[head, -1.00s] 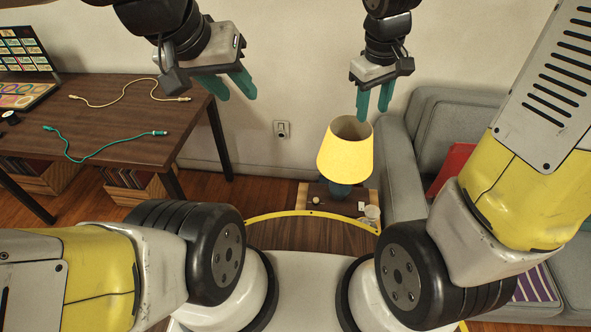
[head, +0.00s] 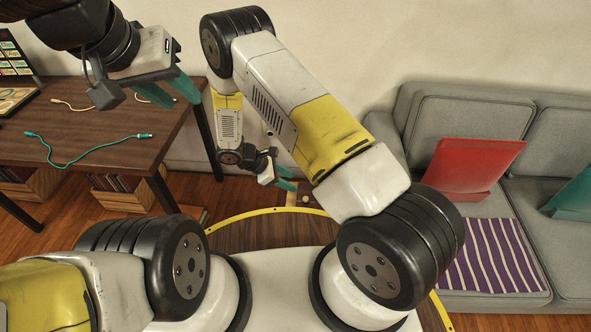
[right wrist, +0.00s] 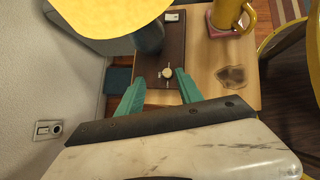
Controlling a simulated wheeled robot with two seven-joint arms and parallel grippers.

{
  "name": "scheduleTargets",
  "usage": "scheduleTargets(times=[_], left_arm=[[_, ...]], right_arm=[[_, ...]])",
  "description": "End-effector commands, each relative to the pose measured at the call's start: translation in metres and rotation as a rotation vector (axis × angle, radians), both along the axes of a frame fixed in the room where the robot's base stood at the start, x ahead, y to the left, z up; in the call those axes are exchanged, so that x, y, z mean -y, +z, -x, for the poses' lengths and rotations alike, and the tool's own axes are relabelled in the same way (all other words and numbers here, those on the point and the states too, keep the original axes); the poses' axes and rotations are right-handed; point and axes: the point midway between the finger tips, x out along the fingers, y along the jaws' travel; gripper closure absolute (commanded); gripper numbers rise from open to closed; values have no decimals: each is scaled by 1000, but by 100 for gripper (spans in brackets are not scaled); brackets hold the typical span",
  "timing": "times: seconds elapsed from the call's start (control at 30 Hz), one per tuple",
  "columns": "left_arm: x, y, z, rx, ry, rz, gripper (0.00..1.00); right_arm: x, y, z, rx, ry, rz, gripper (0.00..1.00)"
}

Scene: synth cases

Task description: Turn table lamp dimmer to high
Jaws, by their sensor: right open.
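The table lamp shows in the right wrist view as a yellow shade (right wrist: 105,14) with a dark blue base (right wrist: 150,38); in the head view my right arm hides it. A small round cream knob (right wrist: 167,72), which looks like the dimmer, lies on the dark strip of the side table (right wrist: 208,65). My right gripper (right wrist: 160,77) is open, and the knob appears between its teal fingertips; I cannot tell how high they are above it. No contact is visible. My left gripper (head: 184,101) is open and empty, in front of the desk's right end.
A yellow mug (right wrist: 228,14) on a pink coaster and a small white object (right wrist: 172,16) stand on the side table. The wall with an outlet (right wrist: 47,130) is close on the left. A grey sofa (head: 470,115) is to the right, a wooden desk (head: 95,130) to the left.

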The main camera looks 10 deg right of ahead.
Motion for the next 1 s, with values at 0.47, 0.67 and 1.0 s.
scheduleTargets(times=[0.47,0.67,1.0], left_arm=[[0,0,0,0,0,0,64],[0,0,0,0,0,0,64],[0,0,0,0,0,0,64]], right_arm=[[18,-68,10,-61,128,79,57],[40,-91,5,-60,127,77,57],[54,-105,1,-58,128,76,57]])
